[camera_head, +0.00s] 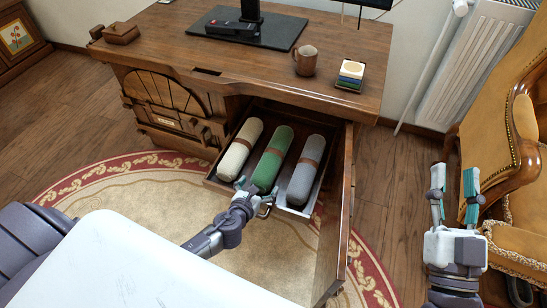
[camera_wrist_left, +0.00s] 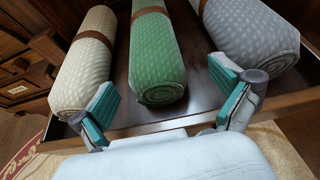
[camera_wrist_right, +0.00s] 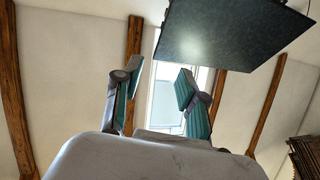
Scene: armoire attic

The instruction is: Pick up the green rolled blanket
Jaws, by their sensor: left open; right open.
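The green rolled blanket (camera_head: 272,160) lies in the open desk drawer, between a cream roll (camera_head: 241,150) and a grey roll (camera_head: 306,170), with a brown band around it. My left gripper (camera_head: 256,190) is open at the near end of the green blanket. In the left wrist view the green blanket (camera_wrist_left: 157,60) is ahead, between the two fingertips (camera_wrist_left: 163,98), with its rolled end facing me. The fingers do not appear to touch it. My right gripper (camera_head: 454,192) is open and empty at the right, beside the yellow armchair. In the right wrist view its fingers (camera_wrist_right: 158,95) point upward.
The desk top (camera_head: 180,40) above holds a mug (camera_head: 305,60), a small stack (camera_head: 350,74) and a monitor stand. A yellow armchair (camera_head: 490,130) stands near my right gripper.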

